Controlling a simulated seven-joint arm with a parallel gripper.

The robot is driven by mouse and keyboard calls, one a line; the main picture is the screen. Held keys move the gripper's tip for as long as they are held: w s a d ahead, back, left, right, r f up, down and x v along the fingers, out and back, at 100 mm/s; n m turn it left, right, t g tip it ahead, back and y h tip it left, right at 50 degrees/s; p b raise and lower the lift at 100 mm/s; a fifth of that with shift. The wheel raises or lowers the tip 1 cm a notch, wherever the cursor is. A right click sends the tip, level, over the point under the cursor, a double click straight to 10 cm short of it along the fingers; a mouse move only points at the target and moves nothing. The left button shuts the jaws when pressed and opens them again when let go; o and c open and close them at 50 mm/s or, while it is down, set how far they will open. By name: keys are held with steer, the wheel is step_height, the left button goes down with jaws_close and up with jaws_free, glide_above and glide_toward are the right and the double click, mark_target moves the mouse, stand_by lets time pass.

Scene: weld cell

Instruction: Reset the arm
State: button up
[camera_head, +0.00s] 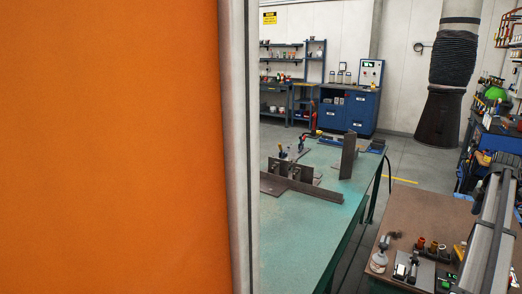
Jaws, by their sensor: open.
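My gripper does not show in the head view, and no part of my arm can be made out for sure. A large orange panel (110,150) with a pale metal post (238,150) along its right edge fills the left half of the view and hides what is behind it.
A green-topped table (300,235) carries flat metal pieces, an upright plate (348,156) and clamps. At lower right, a brown-topped table (415,222) holds small parts, partly covered by a grey long-shaped metal structure (490,235). Blue cabinets (345,112) stand behind; grey floor shows between.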

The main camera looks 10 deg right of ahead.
steer(key=w+a+f+g+h, duration=0.15)
steer(key=w+a+f, duration=0.4)
steer(key=a, duration=0.75)
steer(key=w+a+f+g+h, duration=0.1)
steer(key=w+a+f+h, duration=0.2)
steer(key=w+a, duration=0.8)
steer(key=w+a+f+g+h, duration=0.15)
steer(key=w+a+f, duration=0.3)
steer(key=a, duration=1.15)
steer(key=s+f+y, duration=0.2)
steer(key=s+f, duration=0.7)
steer(key=f, duration=0.6)
steer(key=s+f+y, duration=0.3)
steer(key=s+f, duration=0.6)
steer(key=f, duration=0.5)
steer(key=s+a+f+m+g+y, duration=0.1)
steer(key=s+a+f+m, duration=0.2)
steer(key=s+a+f, duration=0.45)
steer(key=s+a+f+m+g+y, duration=0.15)
steer(key=s+a+f, duration=0.35)
steer(key=a, duration=0.6)
steer(key=s+a+f+m+g, duration=0.1)
steer(key=s+a+m, duration=0.3)
steer(key=s, duration=0.5)
steer(key=s+a+f+m+g, duration=0.1)
steer(key=s+a+f+m, duration=0.3)
steer(key=s+a, duration=0.4)
steer(key=shift+s+a+f, duration=0.25)
steer(key=shift+s+a, duration=0.1)
steer(key=shift+s, duration=0.8)
